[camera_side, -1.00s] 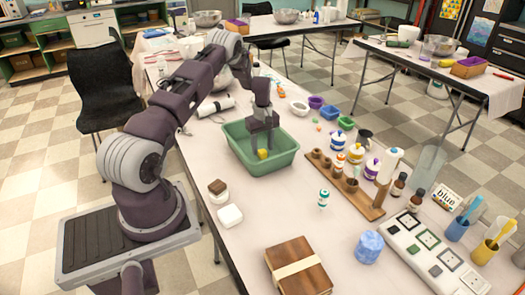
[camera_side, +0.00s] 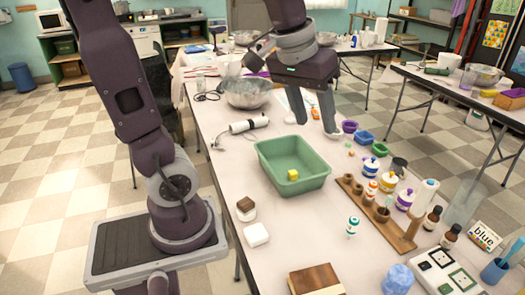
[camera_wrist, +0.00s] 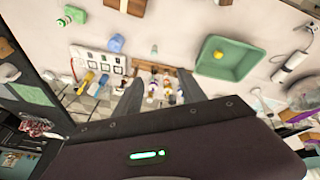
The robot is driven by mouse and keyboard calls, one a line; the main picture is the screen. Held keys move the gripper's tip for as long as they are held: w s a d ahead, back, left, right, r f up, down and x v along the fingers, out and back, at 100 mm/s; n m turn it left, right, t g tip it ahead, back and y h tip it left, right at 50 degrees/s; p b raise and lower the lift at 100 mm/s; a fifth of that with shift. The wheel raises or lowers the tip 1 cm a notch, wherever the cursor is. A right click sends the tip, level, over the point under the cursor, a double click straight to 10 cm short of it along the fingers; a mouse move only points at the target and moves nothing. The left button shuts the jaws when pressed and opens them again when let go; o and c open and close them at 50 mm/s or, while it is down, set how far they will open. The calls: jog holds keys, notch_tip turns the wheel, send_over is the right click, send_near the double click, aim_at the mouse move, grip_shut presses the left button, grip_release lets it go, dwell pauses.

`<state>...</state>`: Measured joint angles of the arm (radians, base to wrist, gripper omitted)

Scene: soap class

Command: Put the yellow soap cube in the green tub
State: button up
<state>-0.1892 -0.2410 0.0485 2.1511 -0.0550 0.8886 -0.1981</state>
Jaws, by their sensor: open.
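The yellow soap cube (camera_side: 293,174) lies inside the green tub (camera_side: 270,150), on its floor; in the wrist view the cube (camera_wrist: 218,54) shows inside the tub (camera_wrist: 242,66) too. My gripper (camera_side: 316,128) is open and empty. It is raised above the table, beyond the tub in the side view, and apart from both cube and tub. In the wrist view my two fingers (camera_wrist: 152,98) are spread wide with nothing between them.
A wooden rack (camera_side: 405,241) with several small jars stands right of the tub. A metal bowl (camera_side: 248,93) and a white cylindrical tool (camera_side: 249,125) are behind it. A white block (camera_side: 256,234) and a wooden box (camera_side: 316,280) lie nearer the front.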

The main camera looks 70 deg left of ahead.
jog(key=s+d+f+m, duration=0.1)
jog(key=s+d+m, duration=0.1)
jog(key=s, duration=0.4)
jog(key=s+d+f+m+t, duration=0.1)
jog(key=s+d+m, duration=0.2)
jog(key=s, duration=0.3)
jog(key=shift+s+d+t, duration=0.25)
jog(key=shift+t, duration=0.05)
